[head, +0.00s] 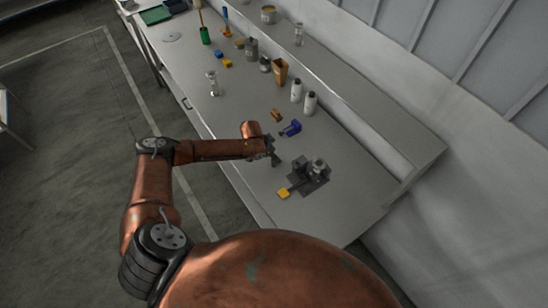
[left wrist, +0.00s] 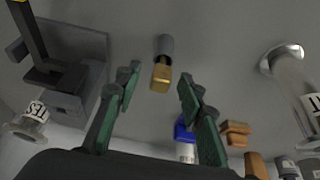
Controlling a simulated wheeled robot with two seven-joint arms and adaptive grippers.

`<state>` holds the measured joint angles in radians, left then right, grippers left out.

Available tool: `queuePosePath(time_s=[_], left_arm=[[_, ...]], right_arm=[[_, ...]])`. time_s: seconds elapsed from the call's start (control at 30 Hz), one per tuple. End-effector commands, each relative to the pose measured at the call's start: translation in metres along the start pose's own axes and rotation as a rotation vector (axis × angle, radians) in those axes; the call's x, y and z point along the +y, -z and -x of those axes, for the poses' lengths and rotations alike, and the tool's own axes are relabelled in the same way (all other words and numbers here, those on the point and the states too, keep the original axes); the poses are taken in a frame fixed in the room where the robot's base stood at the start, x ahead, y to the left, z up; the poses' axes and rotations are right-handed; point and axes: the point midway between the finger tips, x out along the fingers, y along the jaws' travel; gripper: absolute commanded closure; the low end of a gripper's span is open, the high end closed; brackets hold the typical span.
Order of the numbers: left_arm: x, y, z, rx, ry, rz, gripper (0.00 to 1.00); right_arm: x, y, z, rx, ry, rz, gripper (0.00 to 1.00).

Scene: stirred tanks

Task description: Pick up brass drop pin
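The brass drop pin (left wrist: 161,76) shows in the left wrist view as a short piece with a gold-coloured end and a dark grey cylindrical end. It lies on the grey bench top. My left gripper (left wrist: 158,88) is open, with its green-padded fingers on either side of the pin in the picture. I see no contact between fingers and pin, and the height gap is hard to judge. In the head view my left gripper (head: 271,158) is over the bench, beside the grey fixture; I cannot make out the pin there. My right gripper is not in view.
A blue tool (head: 291,128) and a brown block (head: 276,115) lie behind. White bottles (head: 296,91) stand near the shelf ledge. The bench's near right end is clear.

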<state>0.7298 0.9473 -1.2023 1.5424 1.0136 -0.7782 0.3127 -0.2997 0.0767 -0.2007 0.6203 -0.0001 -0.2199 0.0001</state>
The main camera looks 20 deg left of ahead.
Motion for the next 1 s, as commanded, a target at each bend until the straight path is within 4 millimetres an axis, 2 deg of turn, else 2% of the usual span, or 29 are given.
queuePosePath(time_s=[0.13,0.63,1.0], left_arm=[[0.0003,-0.0002,0.0,0.0,0.0,0.0,0.64],[0.0004,-0.0004,0.0002,0.0,-0.001,0.0,0.99],[0.0001,0.0018,0.0038,0.001,0.0,0.0,1.0]], right_arm=[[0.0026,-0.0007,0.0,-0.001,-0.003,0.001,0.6],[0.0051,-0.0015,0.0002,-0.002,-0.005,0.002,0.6],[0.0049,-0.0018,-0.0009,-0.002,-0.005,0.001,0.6]])
